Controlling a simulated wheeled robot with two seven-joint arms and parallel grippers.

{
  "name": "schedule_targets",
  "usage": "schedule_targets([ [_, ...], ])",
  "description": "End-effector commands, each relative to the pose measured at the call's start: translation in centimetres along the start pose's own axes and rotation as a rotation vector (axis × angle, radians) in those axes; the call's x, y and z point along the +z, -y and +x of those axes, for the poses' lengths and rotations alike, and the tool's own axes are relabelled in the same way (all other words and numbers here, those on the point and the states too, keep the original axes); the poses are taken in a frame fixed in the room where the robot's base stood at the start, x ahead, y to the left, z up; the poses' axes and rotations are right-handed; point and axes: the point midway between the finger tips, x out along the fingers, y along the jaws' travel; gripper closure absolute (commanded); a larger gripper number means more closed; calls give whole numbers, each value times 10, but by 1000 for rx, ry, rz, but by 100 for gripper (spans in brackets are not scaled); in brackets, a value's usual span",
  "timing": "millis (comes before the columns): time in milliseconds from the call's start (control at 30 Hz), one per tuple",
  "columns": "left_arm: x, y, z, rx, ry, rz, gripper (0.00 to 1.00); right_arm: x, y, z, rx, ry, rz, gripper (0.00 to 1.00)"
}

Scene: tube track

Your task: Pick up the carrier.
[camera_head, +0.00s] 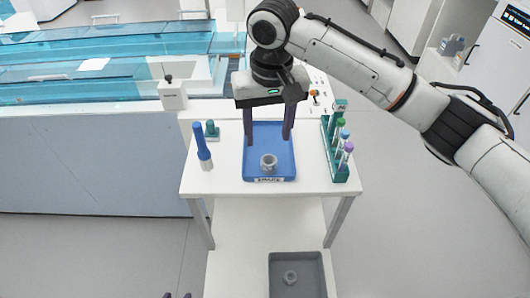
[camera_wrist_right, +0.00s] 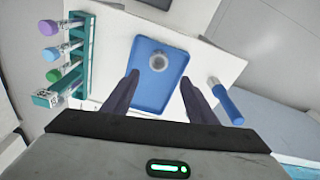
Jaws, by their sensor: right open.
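A small grey round carrier (camera_head: 268,161) with a hole in its top stands in the blue tray (camera_head: 283,172), near the tray's front edge. In the right wrist view the carrier (camera_wrist_right: 156,62) is just beyond the fingertips, between their lines. My right gripper (camera_head: 268,141) is open and empty, pointing down over the tray, behind and above the carrier in the head view. A second grey carrier (camera_head: 290,277) lies in a grey tray (camera_head: 315,270) on the lower shelf. Only the dark tips of my left gripper (camera_head: 177,296) show at the bottom edge.
A teal rack (camera_head: 341,172) with several capped tubes stands right of the blue tray. A blue pen-like tool (camera_head: 202,148) and a small teal item (camera_head: 212,130) stand left of it. Behind is a bench with a clear blue track cover (camera_head: 110,85). The white top is clear between these.

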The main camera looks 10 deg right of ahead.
Motion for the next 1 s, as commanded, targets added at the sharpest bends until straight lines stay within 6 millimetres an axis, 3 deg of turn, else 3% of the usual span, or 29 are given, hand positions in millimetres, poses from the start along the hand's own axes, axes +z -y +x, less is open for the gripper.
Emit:
schedule_targets([
  [100,7,-1,0,1,11,-1,69,1,-1,21,2,2,0,48],
  [267,25,-6,-5,9,48,-4,69,0,-1,37,1,1,-1,48],
  [633,25,-8,-3,13,43,-3,69,1,-4,83,0,0,-2,48],
  [967,13,-6,0,11,22,1,69,1,-4,91,-2,-2,-3,48],
  [1000,13,-6,0,11,22,1,69,1,-4,91,-2,-2,-3,51],
])
